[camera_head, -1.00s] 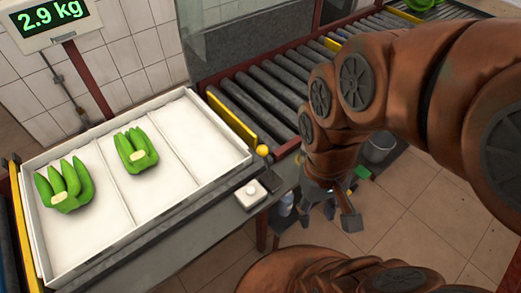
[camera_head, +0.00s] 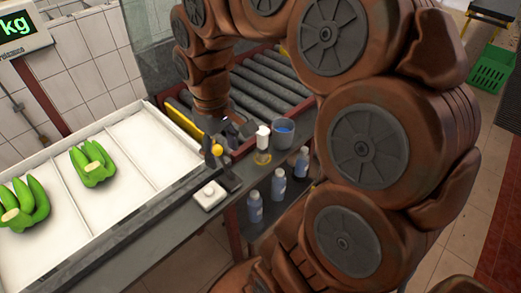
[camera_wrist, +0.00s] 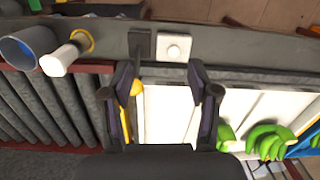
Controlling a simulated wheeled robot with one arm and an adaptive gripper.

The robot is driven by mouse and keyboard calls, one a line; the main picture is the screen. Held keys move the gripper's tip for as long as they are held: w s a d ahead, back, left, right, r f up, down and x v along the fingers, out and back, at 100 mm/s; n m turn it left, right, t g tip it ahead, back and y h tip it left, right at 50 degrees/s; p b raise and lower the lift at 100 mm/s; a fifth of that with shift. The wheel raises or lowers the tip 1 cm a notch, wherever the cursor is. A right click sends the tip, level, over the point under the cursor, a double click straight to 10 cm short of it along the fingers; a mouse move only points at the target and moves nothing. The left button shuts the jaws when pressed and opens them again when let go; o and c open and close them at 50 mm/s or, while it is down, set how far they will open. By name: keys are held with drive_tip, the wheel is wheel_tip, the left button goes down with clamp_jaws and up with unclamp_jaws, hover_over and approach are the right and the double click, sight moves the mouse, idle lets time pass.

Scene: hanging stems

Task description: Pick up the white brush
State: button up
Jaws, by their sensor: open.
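A short white cylinder (camera_head: 263,137), which I take to be the white brush, stands at a yellow ring on the grey ledge; no bristles can be made out. It also shows in the wrist view (camera_wrist: 58,62), at upper left, outside my fingers. My gripper (camera_head: 224,148) hangs over the ledge, to the left of the white cylinder and apart from it. In the wrist view my gripper (camera_wrist: 160,76) has its two fingers spread, with nothing held.
A grey cup with blue inside (camera_head: 284,133) stands right beside the white cylinder. A white button box (camera_head: 209,195) sits left on the ledge. A white tray (camera_head: 120,128) holds green banana bunches (camera_head: 93,163). Rollers (camera_head: 270,88) lie behind; bottles (camera_head: 278,183) stand lower down.

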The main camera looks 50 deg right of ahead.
drive_tip(key=w+d+f+b, duration=0.15)
drive_tip(key=w+d, duration=0.25)
drive_tip(key=d, duration=0.4)
drive_tip(key=m, duration=0.1)
hover_over(262, 130)
drive_tip(key=shift+w+a+f+t+b, duration=0.1)
drive_tip(key=shift+a+f+t+b, duration=0.1)
drive_tip(key=shift+f, duration=0.3)
drive_tip(key=shift+w+a+f+t+b, duration=0.1)
drive_tip(key=shift+a+f+b, duration=0.1)
drive_tip(key=shift+f, duration=0.3)
drive_tip(key=shift+d+f, duration=0.15)
drive_tip(key=shift+d, duration=0.05)
drive_tip(key=shift+f, duration=0.2)
drive_tip(key=shift+f+p, duration=0.35)
drive_tip(key=shift+f, duration=0.4)
drive_tip(key=shift+s+d+f+p, duration=0.1)
drive_tip(key=shift+f+p, duration=0.4)
drive_tip(key=shift+f, duration=0.9)
drive_tip(key=shift+s+d+f+p, duration=0.1)
drive_tip(key=shift+f+p, duration=0.35)
drive_tip(key=shift+f, duration=0.9)
clamp_jaws()
